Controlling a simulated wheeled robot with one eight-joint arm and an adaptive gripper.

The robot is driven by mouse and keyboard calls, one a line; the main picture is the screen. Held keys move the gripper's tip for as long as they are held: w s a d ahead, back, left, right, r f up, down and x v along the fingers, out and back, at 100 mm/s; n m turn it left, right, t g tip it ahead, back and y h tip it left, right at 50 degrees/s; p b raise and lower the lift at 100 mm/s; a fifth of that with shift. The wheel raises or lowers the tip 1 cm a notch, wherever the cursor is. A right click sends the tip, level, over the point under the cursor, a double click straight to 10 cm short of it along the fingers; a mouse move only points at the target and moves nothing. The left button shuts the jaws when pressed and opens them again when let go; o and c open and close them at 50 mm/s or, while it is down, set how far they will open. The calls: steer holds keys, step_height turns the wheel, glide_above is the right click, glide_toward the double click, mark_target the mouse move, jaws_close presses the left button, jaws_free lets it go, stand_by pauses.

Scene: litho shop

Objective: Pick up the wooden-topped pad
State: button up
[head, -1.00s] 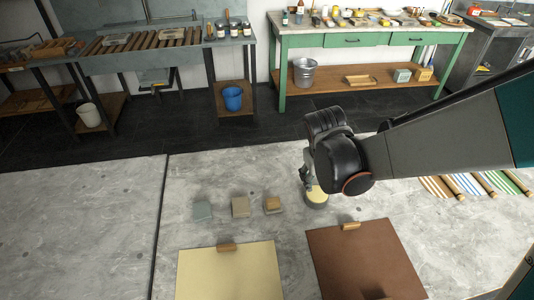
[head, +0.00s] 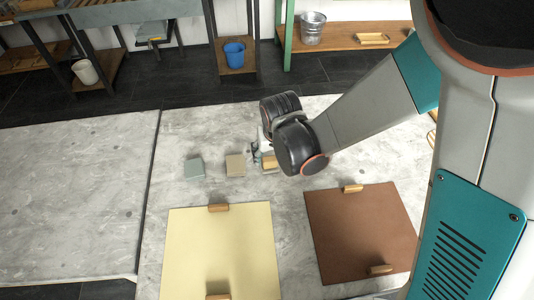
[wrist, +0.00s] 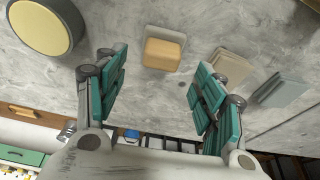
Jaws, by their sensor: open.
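The wooden-topped pad (head: 270,161) is a small block on the pale stone slab, at the right end of a short row and partly hidden by my gripper in the head view. In the wrist view the pad (wrist: 163,55) shows its tan wooden top and a light grey base. My gripper (head: 257,152) is close to the pad on its far side in the head view. In the wrist view my gripper (wrist: 158,78) is open and empty. The pad lies in line with the gap between its fingers, and I see no contact.
A beige block (head: 235,165) and a grey-blue block (head: 194,169) stand left of the pad. A round yellow-topped tin (wrist: 42,24) stands on its other side. A cream board (head: 220,250) and a brown board (head: 355,230), both with wooden handles, lie on the near side.

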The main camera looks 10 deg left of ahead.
mark_target(270, 159)
steer(key=shift+b+x, duration=1.4)
steer(key=shift+x, duration=1.35)
steer(key=shift+a, duration=0.1)
steer(key=shift+r, duration=0.1)
steer(key=shift+c, duration=0.3)
steer(key=c, duration=1.1)
